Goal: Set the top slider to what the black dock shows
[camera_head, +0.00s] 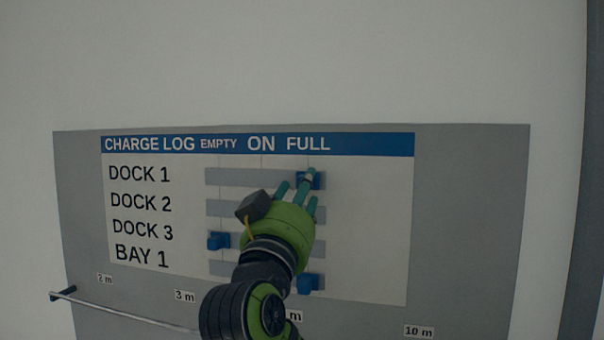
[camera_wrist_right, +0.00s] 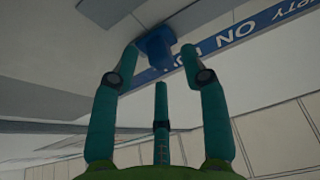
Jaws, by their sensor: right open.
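The top slider's blue knob (camera_head: 319,182) sits at the right end of the grey DOCK 1 track (camera_head: 240,177), below FULL. In the right wrist view the blue knob (camera_wrist_right: 156,52) lies just beyond and between the fingertips. My right gripper (camera_head: 297,188) is open, its teal fingers pointing up at the knob and partly covering it. The right wrist view shows the fingers (camera_wrist_right: 160,62) spread; I cannot tell whether they touch the knob. The black dock is not in view. My left gripper is not in view.
The CHARGE LOG board (camera_head: 150,145) hangs on a grey panel (camera_head: 470,220). The DOCK 3 knob (camera_head: 218,241) is at the left end, the BAY 1 knob (camera_head: 310,284) at the right. The DOCK 2 knob is hidden. A metal rail (camera_head: 130,312) runs at lower left.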

